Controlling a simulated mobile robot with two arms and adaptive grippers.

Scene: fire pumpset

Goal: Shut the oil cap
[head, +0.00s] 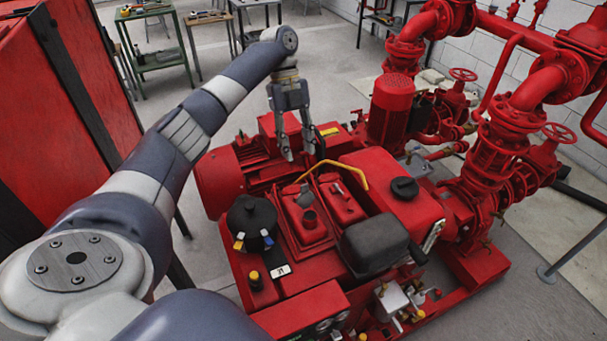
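The red engine (290,265) of the pumpset stands in the middle of the head view. On its red top cover is a short dark filler neck (310,219), with a small grey flap (304,196) standing up beside it. This looks like the oil cap, standing open, but it is small and I cannot be certain. My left gripper (297,156) points down above and behind the flap, apart from it. Its two fingers are spread with nothing between them. My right gripper is not in view.
A bent yellow bar (342,165) arches near the flap. A black round cap (404,188) sits on the red tank to the right, by a dark box (375,242). A black canister (252,217) stands left. Red pipes (520,105) rise at right; a green table (155,45) stands behind.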

